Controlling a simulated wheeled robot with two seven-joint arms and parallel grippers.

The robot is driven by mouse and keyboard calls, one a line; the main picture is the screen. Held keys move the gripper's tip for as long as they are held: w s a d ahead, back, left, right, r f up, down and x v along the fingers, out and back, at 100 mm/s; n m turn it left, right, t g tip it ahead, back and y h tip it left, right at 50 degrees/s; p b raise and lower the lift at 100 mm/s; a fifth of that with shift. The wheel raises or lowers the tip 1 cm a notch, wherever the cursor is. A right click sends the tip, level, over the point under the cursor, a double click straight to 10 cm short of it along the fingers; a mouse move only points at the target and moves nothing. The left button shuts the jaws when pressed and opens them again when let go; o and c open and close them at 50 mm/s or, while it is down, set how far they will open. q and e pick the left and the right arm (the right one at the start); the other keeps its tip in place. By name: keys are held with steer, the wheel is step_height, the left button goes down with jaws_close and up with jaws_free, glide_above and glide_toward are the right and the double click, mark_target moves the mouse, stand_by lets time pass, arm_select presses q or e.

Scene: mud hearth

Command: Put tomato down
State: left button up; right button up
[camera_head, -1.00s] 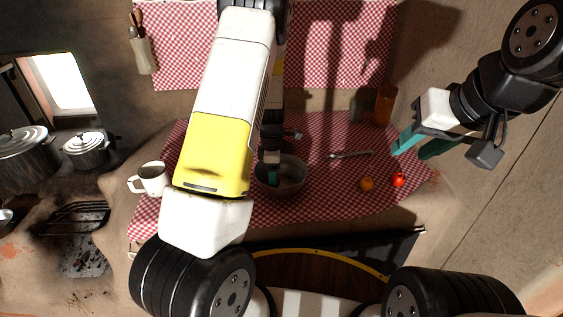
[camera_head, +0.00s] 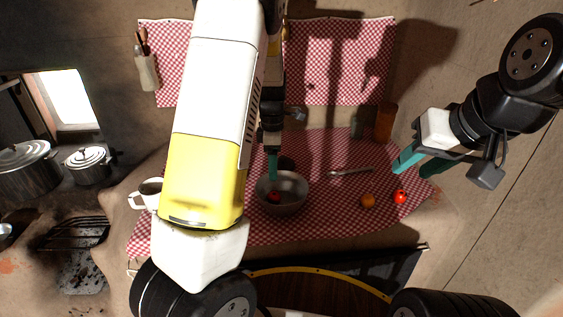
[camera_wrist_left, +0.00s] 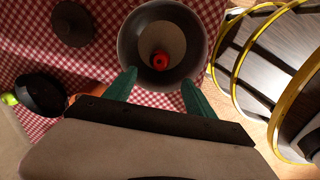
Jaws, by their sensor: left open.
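A red tomato (camera_head: 275,197) lies inside the grey metal bowl (camera_head: 292,207) on the checked cloth. In the left wrist view the tomato (camera_wrist_left: 160,60) rests on the bottom of the bowl (camera_wrist_left: 131,42). My left gripper (camera_head: 273,168) is above the bowl's rim, open and empty. Its two teal fingers (camera_wrist_left: 156,88) are spread apart in the left wrist view, clear of the tomato. Another red tomato (camera_head: 401,197) sits on the cloth at the right. My right gripper (camera_head: 420,164) is open and empty above the cloth's right side.
An orange fruit (camera_head: 368,201) lies beside the right-hand tomato. A spoon-like utensil (camera_head: 350,171) lies behind it. A white mug (camera_head: 148,194) stands left of my arm. A brown glass (camera_head: 385,121) stands at the back right. Lidded pots (camera_head: 87,157) are at the left.

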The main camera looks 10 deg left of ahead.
arm_select(q)
steer(key=s+d+r+m+t+h, duration=0.2)
steer(key=s+r+m+t, duration=0.4)
steer(key=s+r+m, duration=1.4)
steer(key=s, duration=0.4)
steer(key=shift+r+m, duration=0.4)
steer(key=shift+s+d, duration=0.1)
